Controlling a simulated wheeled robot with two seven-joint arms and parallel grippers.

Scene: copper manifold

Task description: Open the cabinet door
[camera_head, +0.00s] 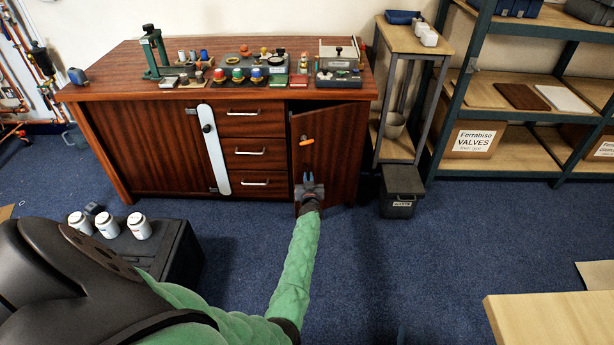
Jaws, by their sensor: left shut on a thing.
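The reddish-brown wooden cabinet (150,140) stands against the back wall. Its right door (340,150) is ajar, its left edge swung out toward me with a dark gap at the top. An orange handle (306,141) is on this door, near the left edge. My left gripper (310,178) is at the lower left part of the door, below the handle in the picture, with its fingers pointing at the cabinet. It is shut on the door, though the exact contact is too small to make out. My right gripper is not in view.
The cabinet top holds a green press (152,50) and several small parts. A dark waste bin (402,190) and a narrow side table (415,40) stand right of the door. A black case (165,250) with white jars is front left. Blue carpet before the door is clear.

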